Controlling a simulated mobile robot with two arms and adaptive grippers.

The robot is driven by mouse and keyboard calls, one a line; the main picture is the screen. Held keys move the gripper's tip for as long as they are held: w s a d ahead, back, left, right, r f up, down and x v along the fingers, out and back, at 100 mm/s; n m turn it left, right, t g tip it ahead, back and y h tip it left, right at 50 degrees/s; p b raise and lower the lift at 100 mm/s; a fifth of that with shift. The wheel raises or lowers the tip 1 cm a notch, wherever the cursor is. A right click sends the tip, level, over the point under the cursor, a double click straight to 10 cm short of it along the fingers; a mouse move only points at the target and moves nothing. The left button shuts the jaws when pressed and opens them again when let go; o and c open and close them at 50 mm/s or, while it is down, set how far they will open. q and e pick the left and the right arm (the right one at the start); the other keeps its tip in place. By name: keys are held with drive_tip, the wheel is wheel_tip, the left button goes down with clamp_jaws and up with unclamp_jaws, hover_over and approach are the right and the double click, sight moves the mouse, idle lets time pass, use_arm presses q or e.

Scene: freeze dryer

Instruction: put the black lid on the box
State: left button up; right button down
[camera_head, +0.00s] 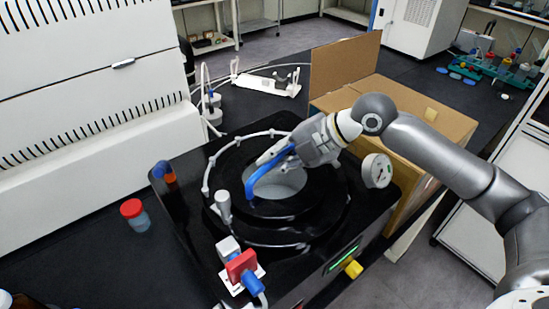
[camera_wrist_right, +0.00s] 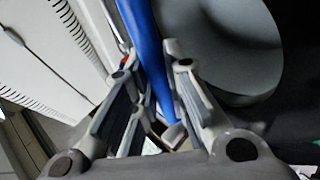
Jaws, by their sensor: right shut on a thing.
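The black box-shaped freeze dryer (camera_head: 187,228) stands on the dark bench, with a round opening in its top. A wide black ring-shaped piece (camera_head: 285,207), perhaps the black lid, lies around a grey round chamber (camera_head: 285,183). My right gripper (camera_head: 278,158) is over the opening, shut on a curved blue handle (camera_head: 252,180). The blue handle (camera_wrist_right: 150,50) runs between both fingers in the right wrist view, beside the grey round chamber (camera_wrist_right: 240,40). I cannot tell whether the handle belongs to the black piece. My left gripper is out of view.
An open cardboard box (camera_head: 440,115) stands behind and right of the dryer, under my right arm. A red-capped jar (camera_head: 134,214) is on the left.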

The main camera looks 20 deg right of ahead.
drive_tip(key=shift+f, duration=0.4)
idle(0.5)
drive_tip(key=c, duration=1.4)
unclamp_jaws()
drive_tip(key=shift+s+f, duration=0.1)
drive_tip(key=shift+f, duration=0.05)
drive_tip(key=shift+d, duration=0.1)
drive_tip(key=v, duration=1.2)
drive_tip(key=shift+r, duration=0.25)
